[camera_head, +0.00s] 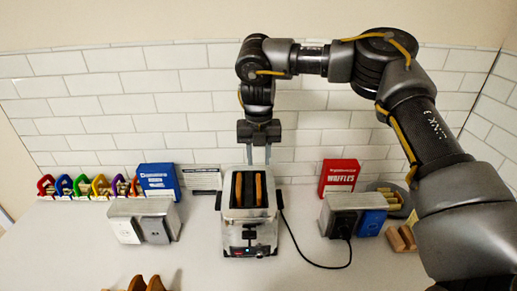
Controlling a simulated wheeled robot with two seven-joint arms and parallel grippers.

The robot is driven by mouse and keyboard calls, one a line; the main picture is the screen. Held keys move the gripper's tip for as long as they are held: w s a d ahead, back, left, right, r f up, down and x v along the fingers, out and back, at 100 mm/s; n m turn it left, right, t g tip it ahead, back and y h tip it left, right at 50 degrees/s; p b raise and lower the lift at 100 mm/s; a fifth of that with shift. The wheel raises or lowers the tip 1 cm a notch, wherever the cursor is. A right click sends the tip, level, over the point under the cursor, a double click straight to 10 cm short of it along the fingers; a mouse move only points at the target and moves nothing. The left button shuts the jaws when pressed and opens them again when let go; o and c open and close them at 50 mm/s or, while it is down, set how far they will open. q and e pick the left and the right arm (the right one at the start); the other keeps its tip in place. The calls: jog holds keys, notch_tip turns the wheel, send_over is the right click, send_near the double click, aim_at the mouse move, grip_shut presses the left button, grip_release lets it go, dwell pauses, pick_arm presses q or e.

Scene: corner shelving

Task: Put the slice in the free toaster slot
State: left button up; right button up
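The metal toaster (226,216) stands on the counter at the centre, with its lever and dials facing me. Two brown slice edges show in its top, a left slice (239,190) and a right slice (258,188), both standing upright. Dark gaps show beside them. My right gripper (259,156) points down over the toaster's back edge, its two fingers apart with the wall tiles visible between them. It appears empty. Brown bread-like slices (154,284) are cut off at the bottom edge. My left gripper is not in view.
Grey outlet boxes stand left (126,230) and right (341,222) of the toaster. A power cord (301,258) curves to the right box. Blue (158,181) and red (339,177) packages stand behind. Brown blocks (396,240) lie at right.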

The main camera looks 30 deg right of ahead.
jog(key=shift+r, duration=1.95)
